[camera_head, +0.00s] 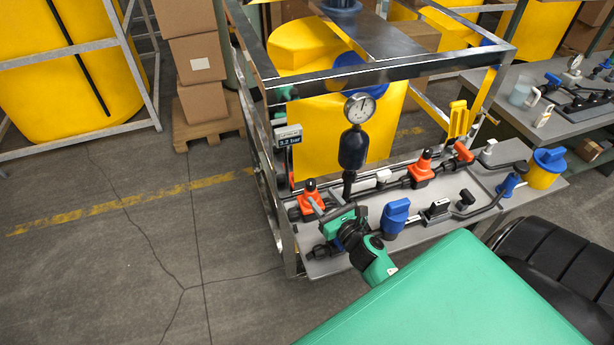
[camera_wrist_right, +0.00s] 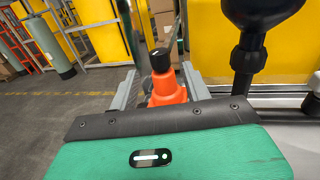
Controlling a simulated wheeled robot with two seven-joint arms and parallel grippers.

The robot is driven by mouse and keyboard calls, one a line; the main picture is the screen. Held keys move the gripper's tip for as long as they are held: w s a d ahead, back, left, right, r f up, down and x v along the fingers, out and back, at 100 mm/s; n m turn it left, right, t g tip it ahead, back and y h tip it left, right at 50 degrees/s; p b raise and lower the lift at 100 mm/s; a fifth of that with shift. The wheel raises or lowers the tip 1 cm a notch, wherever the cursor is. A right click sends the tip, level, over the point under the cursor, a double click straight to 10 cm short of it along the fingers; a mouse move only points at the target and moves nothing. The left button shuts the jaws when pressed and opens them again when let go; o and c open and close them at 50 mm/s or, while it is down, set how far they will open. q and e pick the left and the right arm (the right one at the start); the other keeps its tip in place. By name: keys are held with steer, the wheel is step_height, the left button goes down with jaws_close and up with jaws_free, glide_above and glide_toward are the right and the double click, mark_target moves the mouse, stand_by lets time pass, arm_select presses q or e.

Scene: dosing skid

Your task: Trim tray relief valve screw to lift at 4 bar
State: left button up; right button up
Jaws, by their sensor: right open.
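An orange valve (camera_head: 310,190) stands at the left end of the grey tray (camera_head: 325,264). In the right wrist view the orange valve (camera_wrist_right: 167,90) shows a black top knob (camera_wrist_right: 160,60) with a white mark. My right gripper (camera_head: 313,204) is open at this valve. In the right wrist view its grey fingers (camera_wrist_right: 158,72) stand to either side of the valve, with gaps showing. Whether a finger touches it, I cannot tell. A round gauge (camera_head: 360,107) stands above the dark damper bulb (camera_head: 353,149). A small display (camera_head: 288,137) reads 3.2 bar. My left gripper is out of view.
More orange valves (camera_head: 421,168) and a blue-handled valve (camera_head: 396,215) stand on the tray. The damper, seen in the right wrist view (camera_wrist_right: 245,55), is close to the right of my gripper. A metal frame (camera_head: 385,70) surrounds the skid. The floor at left is clear.

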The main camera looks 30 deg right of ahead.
mark_target(309, 180)
steer(key=w+p, duration=0.2)
steer(key=w, duration=0.7)
steer(key=shift+d, duration=0.15)
steer(key=c, duration=1)
steer(key=m+h+b, duration=0.1)
steer(key=h+b, duration=0.1)
steer(key=b, duration=0.1)
steer(key=shift+f+m+h, duration=0.2)
steer(key=shift+m+h, duration=0.2)
steer(key=shift+d+r+m+g+h+b, duration=0.15)
steer(key=shift+m+h+b, duration=0.1)
steer(key=shift+h, duration=0.15)
steer(key=shift+d+m+g+h+b, duration=0.15)
steer(key=shift+m+h+b, duration=0.1)
steer(key=shift+h, duration=0.15)
steer(key=shift+r, duration=0.1)
